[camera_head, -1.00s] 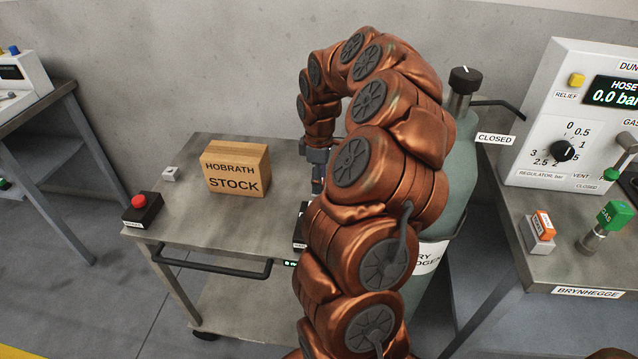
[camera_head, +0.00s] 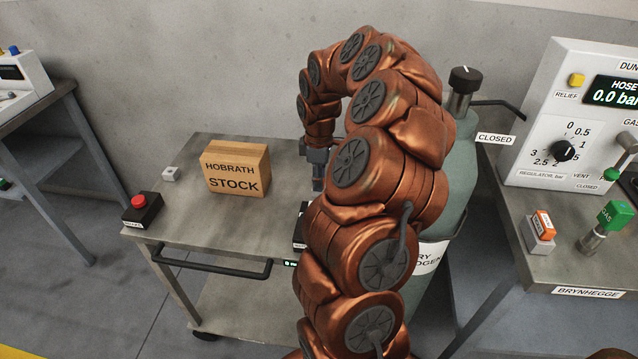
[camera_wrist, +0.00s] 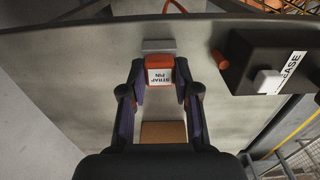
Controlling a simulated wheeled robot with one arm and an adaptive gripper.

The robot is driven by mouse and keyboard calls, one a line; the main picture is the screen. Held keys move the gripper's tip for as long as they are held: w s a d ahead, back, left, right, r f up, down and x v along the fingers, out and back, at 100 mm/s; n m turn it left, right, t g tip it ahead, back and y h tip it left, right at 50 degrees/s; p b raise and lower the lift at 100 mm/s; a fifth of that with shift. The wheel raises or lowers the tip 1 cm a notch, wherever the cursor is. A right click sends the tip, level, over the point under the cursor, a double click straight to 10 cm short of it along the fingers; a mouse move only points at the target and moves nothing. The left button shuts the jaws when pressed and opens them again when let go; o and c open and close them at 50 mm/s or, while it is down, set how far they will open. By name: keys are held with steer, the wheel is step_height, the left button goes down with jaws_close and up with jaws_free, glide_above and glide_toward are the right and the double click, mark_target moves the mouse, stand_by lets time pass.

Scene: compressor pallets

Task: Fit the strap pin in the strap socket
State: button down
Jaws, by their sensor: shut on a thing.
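The strap pin (camera_wrist: 159,75), a small block with a red-orange edge and a white label, is between the fingertips of my gripper (camera_wrist: 160,88) in the wrist view. My gripper is shut on it. A light grey block (camera_wrist: 158,46) lies just beyond the pin; I cannot tell whether it is the strap socket or whether the pin touches it. In the head view my gripper (camera_head: 318,178) points down over the right part of the cart, partly hidden by my arm. The pin is not visible there.
The cart top (camera_head: 222,222) holds a HOBRATH STOCK box (camera_head: 236,170), a red-button box (camera_head: 142,210) and a small white block (camera_head: 171,174). A dark box labelled RELEASE (camera_wrist: 262,62) is right of the pin. A gas cylinder (camera_head: 460,165) stands behind my arm.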

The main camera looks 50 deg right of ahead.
steer(key=shift+r, duration=0.3)
steer(key=shift+r+p, duration=1.2)
steer(key=shift+r, duration=1.5)
steer(key=shift+r, duration=0.1)
